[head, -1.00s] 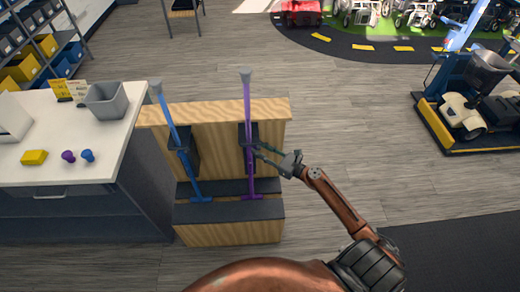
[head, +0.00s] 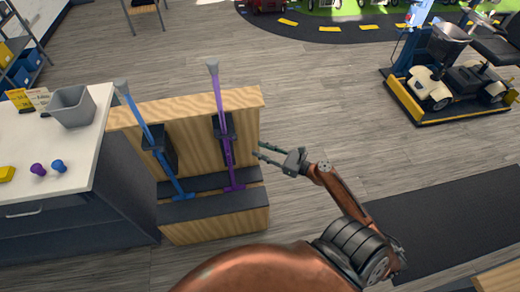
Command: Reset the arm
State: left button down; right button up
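My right gripper (head: 262,152) shows in the head view, just right of the wooden rack (head: 190,112). Its two fingers are apart with nothing between them, and they point left toward the rack. A purple crutch-like pole (head: 221,115) with a grey top stands in the rack, a little left of the fingertips and apart from them. A blue pole (head: 146,134) of the same kind leans in the rack further left. My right arm comes up from the lower right of the picture. My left gripper is not in view.
A white-topped counter (head: 75,150) stands at the left with a grey bin (head: 72,106), a purple knob (head: 38,169) and a blue knob (head: 58,166). A scooter (head: 450,80) sits on a yellow-edged platform at upper right.

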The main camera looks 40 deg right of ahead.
jog(key=shift+f, duration=0.1)
jog(key=s+d+f+n+g+h, duration=0.2)
jog(key=f, duration=0.9)
jog(key=s+d+f+n+g+h, duration=0.1)
jog(key=s+d+f+n+g, duration=0.1)
jog(key=f, duration=0.8)
jog(key=s+a+f+n+g+h, duration=0.1)
jog(key=s+f+n+g, duration=0.15)
jog(key=s+f, duration=0.55)
jog(key=s+f+n+g+h, duration=0.15)
jog(key=s+f+n, duration=0.3)
jog(key=f, duration=0.85)
jog(key=s+a+f+n+g, duration=0.2)
jog(key=s+a+f+n, duration=0.3)
jog(key=s, duration=0.5)
jog(key=s+a+f+n+g, duration=0.3)
jog(key=s+a+f+n, duration=0.2)
jog(key=s+n, duration=0.5)
jog(key=s+a+f+n+g, duration=0.3)
jog(key=s+a+f+n, duration=0.2)
jog(key=s, duration=0.5)
notch_tip(320, 180, down, 4)
jog(key=n, duration=0.2)
jog(key=shift+n, duration=0.4)
